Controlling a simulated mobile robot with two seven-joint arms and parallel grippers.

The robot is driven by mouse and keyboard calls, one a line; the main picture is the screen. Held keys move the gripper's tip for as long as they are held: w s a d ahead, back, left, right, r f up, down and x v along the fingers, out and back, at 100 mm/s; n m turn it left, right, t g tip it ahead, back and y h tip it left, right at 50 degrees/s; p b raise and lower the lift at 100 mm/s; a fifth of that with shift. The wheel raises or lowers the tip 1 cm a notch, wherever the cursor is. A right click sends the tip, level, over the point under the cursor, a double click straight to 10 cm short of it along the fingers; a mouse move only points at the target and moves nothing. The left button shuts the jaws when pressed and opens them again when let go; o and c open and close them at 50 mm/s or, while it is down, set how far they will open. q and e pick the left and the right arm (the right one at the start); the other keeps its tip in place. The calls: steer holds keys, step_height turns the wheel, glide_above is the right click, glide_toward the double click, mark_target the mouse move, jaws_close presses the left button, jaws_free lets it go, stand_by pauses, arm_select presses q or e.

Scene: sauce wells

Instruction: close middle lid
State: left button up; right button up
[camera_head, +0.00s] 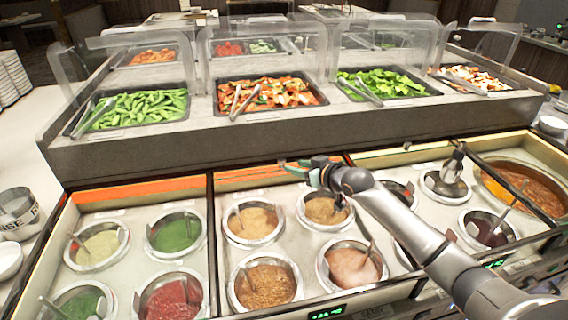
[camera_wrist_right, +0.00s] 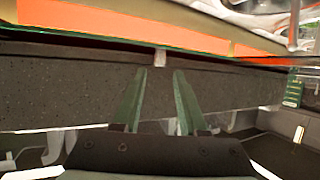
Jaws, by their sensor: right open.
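The middle sauce section is open, with several round wells of sauce showing. An orange strip with a dark edge (camera_head: 245,174) runs along its back; it looks like part of the middle lid, most of which I cannot make out. My right gripper (camera_head: 297,169) is over the back of this section, beside that strip. In the right wrist view my right gripper (camera_wrist_right: 159,75) has its two green fingers apart. A small grey tab (camera_wrist_right: 160,57) shows just beyond and between the fingertips; I cannot tell whether they touch it. My left gripper is out of view.
The left section has an orange strip (camera_head: 140,190) at its back and several open wells. A brown ladle well (camera_head: 255,223) and others lie below my arm. A stone ledge (camera_head: 240,135) with vegetable trays and clear guards stands behind.

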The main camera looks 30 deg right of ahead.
mark_target(284, 163)
steer(key=shift+b+x, duration=0.5)
steer(key=shift+x, duration=3.05)
jaws_close()
